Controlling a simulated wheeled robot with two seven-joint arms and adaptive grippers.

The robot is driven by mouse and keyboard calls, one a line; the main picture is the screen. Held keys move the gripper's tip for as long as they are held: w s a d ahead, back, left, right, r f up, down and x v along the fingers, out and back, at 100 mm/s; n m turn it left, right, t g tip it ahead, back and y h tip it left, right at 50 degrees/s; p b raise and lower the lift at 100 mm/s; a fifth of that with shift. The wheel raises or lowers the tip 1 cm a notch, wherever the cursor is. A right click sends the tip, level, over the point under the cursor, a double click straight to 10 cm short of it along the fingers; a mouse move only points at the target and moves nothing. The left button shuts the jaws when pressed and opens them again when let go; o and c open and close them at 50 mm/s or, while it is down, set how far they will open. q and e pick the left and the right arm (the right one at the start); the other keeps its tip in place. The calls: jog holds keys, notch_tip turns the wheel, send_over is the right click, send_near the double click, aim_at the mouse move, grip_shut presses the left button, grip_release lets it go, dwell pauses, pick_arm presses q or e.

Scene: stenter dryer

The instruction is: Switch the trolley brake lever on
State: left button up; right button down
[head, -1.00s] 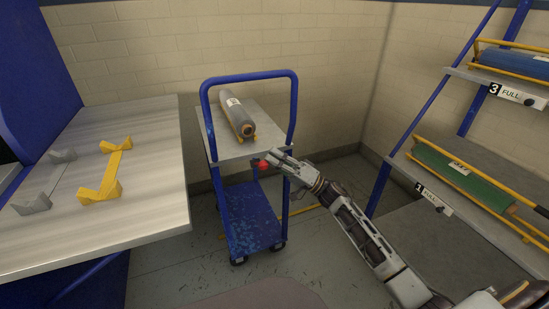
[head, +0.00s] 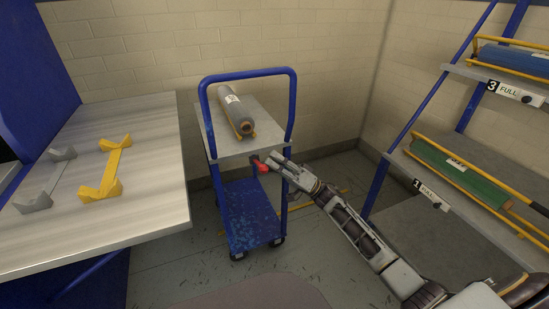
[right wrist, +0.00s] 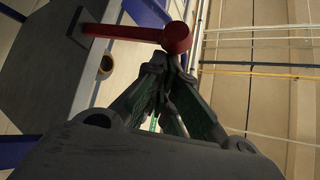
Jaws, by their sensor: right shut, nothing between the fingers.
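The blue trolley (head: 251,74) stands against the back wall with a grey top shelf and a blue lower deck. Its red brake lever (head: 261,166) shows at the front right, just under the top shelf. In the right wrist view the lever is a red bar with a round red knob (right wrist: 176,38). My right gripper (head: 274,160) is shut and empty, its fingertips right at the knob. In the right wrist view the fingertips (right wrist: 165,62) are just below the knob; whether they touch it I cannot tell. My left gripper is not in view.
A grey roll (head: 235,108) lies in a yellow cradle on the trolley's top shelf. A metal table (head: 150,170) with yellow and grey cradles stands at left. A rack (head: 455,75) with blue and green rolls stands at right. Floor in front is clear.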

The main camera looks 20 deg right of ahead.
pick_arm(q)
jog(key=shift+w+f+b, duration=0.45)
jog(key=shift+b, duration=0.2)
pick_arm(e)
notch_tip(320, 180, down, 8)
jog(key=n+g+y, duration=0.1)
jog(key=n, duration=0.1)
jog(key=shift+n+g+y, duration=0.3)
jog(key=shift+y, duration=0.1)
dwell(0.4)
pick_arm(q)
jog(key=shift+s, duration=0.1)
pick_arm(e)
jog(key=shift+s, duration=0.1)
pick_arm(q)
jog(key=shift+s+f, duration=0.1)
